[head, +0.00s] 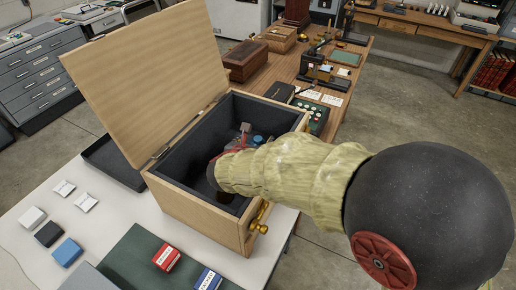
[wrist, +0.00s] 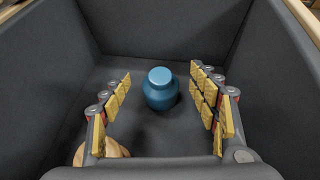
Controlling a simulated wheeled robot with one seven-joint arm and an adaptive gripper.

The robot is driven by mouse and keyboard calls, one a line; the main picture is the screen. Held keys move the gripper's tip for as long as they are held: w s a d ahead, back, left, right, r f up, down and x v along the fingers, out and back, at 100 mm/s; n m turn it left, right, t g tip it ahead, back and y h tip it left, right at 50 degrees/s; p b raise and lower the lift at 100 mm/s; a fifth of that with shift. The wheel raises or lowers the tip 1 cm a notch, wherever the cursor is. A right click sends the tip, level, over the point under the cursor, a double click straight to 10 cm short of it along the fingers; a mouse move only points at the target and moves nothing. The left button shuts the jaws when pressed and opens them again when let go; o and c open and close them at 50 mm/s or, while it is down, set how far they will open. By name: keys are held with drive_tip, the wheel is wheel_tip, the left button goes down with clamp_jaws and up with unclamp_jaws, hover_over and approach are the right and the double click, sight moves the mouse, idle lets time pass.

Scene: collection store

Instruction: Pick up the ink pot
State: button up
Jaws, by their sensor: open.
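The ink pot (wrist: 160,92) is a small round blue pot with a lighter blue lid. It stands upright on the dark floor of an open wooden box (head: 186,205) with a raised lid. In the head view only a bit of blue (head: 258,139) shows past my arm. My gripper (wrist: 165,105) reaches down into the box, its yellow-padded fingers spread wide. The pot shows between and beyond the fingers, with clear gaps on both sides. Nothing is held. In the head view my arm hides most of the gripper.
The dark box walls (wrist: 40,75) rise close around my gripper. A rounded tan thing (wrist: 108,148) lies low at the left, partly hidden by a finger. The raised lid (head: 150,70) stands at the left. Small boxes, one red (head: 166,257), lie on the white table (head: 95,220).

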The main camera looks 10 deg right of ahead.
drive_tip(key=shift+x, duration=1.2)
drive_tip(key=c, duration=0.3)
drive_tip(key=c, duration=1.1)
